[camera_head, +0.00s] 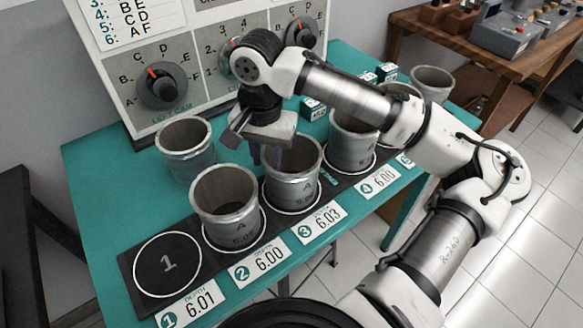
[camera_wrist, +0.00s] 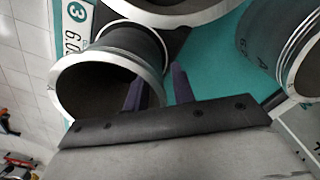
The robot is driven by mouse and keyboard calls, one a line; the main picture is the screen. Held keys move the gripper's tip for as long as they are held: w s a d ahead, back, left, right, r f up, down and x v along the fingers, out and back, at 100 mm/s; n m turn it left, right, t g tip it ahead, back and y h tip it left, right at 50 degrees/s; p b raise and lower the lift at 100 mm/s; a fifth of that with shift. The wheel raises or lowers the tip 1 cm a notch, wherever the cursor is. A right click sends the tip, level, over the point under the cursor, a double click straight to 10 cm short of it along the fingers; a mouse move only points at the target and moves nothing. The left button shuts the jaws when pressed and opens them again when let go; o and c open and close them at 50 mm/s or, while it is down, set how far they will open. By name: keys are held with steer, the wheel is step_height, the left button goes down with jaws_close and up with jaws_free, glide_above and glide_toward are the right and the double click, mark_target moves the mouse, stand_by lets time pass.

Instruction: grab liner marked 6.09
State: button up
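Several grey metal liners stand upright on the teal table. No marking of 6.09 is legible. My gripper (camera_head: 268,158) points down over the liner at place 3 (camera_head: 293,188), at its back left rim. In the wrist view the fingers (camera_wrist: 157,90) are apart: one crosses this liner's rim (camera_wrist: 68,92), the other is outside over teal. Contact cannot be told. The liner at place 2 (camera_head: 228,212) bears an "A" and a blurred number. Another liner (camera_head: 187,152) stands behind the mat; a liner also shows at the right of the wrist view (camera_wrist: 270,50).
The black mat (camera_head: 135,262) has an empty ring 1 and depth cards 6.01, 6.00, 6.03 and 6.00. More liners stand at place 4 (camera_head: 350,150) and at the far right (camera_head: 432,82). A dial panel (camera_head: 125,75) rises behind. My arm spans the right side.

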jaws_close()
steer(key=shift+r, duration=0.1)
